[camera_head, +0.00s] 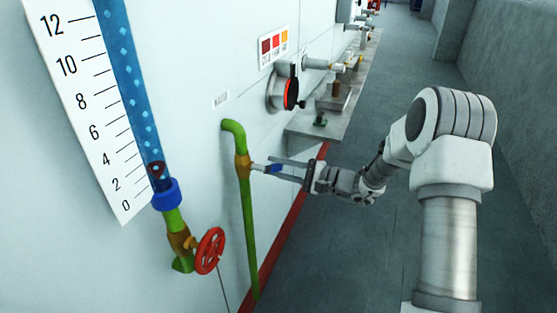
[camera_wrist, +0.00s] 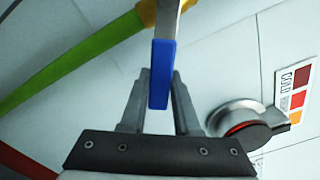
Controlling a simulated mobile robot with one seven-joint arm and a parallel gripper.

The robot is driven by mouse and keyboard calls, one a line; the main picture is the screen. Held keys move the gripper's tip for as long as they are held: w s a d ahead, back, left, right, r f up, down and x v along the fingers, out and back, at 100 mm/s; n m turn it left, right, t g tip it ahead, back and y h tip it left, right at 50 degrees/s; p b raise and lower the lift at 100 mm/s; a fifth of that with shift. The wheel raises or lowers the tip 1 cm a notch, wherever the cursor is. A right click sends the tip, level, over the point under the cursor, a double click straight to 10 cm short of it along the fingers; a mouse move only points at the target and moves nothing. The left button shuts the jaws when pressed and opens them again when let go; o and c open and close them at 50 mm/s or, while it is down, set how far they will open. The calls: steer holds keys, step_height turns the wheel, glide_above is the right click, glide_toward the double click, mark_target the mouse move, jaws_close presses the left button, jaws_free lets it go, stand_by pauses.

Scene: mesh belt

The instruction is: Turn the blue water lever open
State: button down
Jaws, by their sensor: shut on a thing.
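The blue water lever (camera_head: 275,168) sits on a brass valve (camera_head: 243,166) in the vertical green pipe, below the "WATER" label. Its metal arm sticks out to the right, crosswise to the pipe in the head view. My gripper (camera_head: 284,167) reaches in from the right and is shut on the lever's blue grip. In the wrist view, the blue grip (camera_wrist: 161,80) lies lengthwise between the two grey fingers of my gripper (camera_wrist: 161,92), and the metal arm runs up to the brass valve at the top edge. The exact finger contact is hard to see.
A red handwheel (camera_head: 210,250) and a blue gauge tube (camera_head: 130,75) with a number scale (camera_head: 85,95) are at the left. A round red-faced fitting (camera_head: 290,92) and a ledge (camera_head: 325,115) with small parts lie beyond. The floor at right is clear.

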steer(key=m, duration=0.1)
steer(key=s+f+m+p, duration=0.1)
steer(key=m, duration=0.1)
steer(key=shift+s+a+f, duration=0.15)
steer(key=shift+a+f, duration=0.05)
steer(key=shift+s+a+f+m+p, duration=0.35)
steer(key=shift+s+m+p, duration=0.55)
steer(key=shift+m, duration=0.55)
steer(key=shift+s+a+f+m+p, duration=0.4)
steer(key=shift+s+m+p, duration=0.45)
steer(key=shift+m, duration=0.65)
steer(key=shift+s+a+f+m+p, duration=0.2)
steer(key=shift+s+f+m+p, duration=0.25)
steer(key=shift+s+m+p, duration=0.7)
steer(key=shift+w+m, duration=0.3)
steer(key=c, duration=0.6)
jaws_free()
steer(key=shift+c, duration=0.2)
steer(key=v, duration=1.7)
steer(key=shift+d, duration=0.2)
steer(key=shift+s+r, duration=0.1)
